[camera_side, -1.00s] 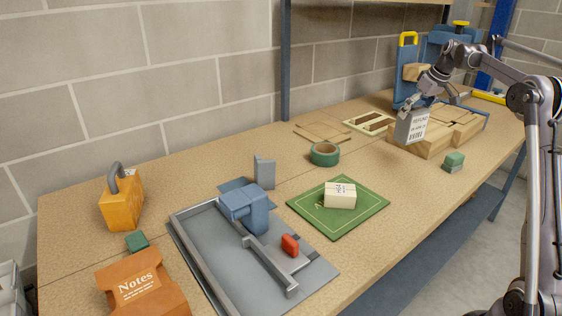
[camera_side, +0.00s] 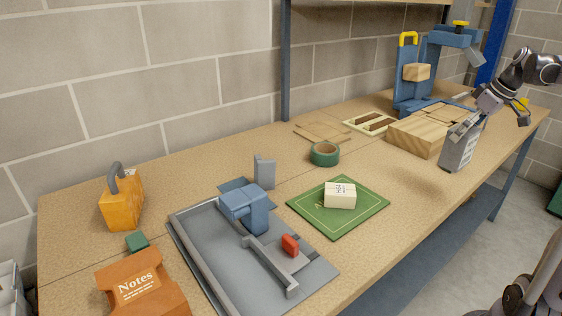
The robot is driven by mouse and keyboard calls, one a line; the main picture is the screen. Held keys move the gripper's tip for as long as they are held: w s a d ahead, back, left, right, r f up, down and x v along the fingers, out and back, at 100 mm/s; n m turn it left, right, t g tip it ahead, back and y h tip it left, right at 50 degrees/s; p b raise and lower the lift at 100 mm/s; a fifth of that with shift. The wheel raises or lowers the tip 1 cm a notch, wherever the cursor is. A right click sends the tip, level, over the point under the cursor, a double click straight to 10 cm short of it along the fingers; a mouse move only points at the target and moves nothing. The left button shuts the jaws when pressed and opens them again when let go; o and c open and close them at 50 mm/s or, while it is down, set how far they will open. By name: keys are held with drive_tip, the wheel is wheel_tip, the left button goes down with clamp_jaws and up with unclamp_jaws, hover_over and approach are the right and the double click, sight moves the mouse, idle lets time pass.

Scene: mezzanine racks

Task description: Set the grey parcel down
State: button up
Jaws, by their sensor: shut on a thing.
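The grey parcel (camera_side: 459,148) is a slim upright box with a white printed label on its right-hand face. My gripper (camera_side: 475,119) is shut on its top end and holds it, slightly tilted, at the right part of the bench, in front of the wooden block. Whether its lower end touches the bench top cannot be told. The small green block seen earlier in this area is not visible now; the parcel covers that spot.
A wooden block (camera_side: 416,136) lies just behind the parcel. A blue press-like stand (camera_side: 407,92) is further back. A green mat (camera_side: 313,213) with a white box (camera_side: 340,194) lies at the centre. Bare bench top (camera_side: 405,185) lies between mat and parcel.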

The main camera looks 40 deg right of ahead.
drive_tip(key=shift+s+a+f, duration=0.1)
drive_tip(key=shift+a+f, duration=0.05)
drive_tip(key=shift+a, duration=0.1)
drive_tip(key=w+a+f, duration=0.4)
drive_tip(key=w+f, duration=0.6)
drive_tip(key=shift+w+f, duration=0.3)
drive_tip(key=shift+f, duration=0.1)
drive_tip(key=shift+f, duration=0.2)
drive_tip(key=o, duration=1.1)
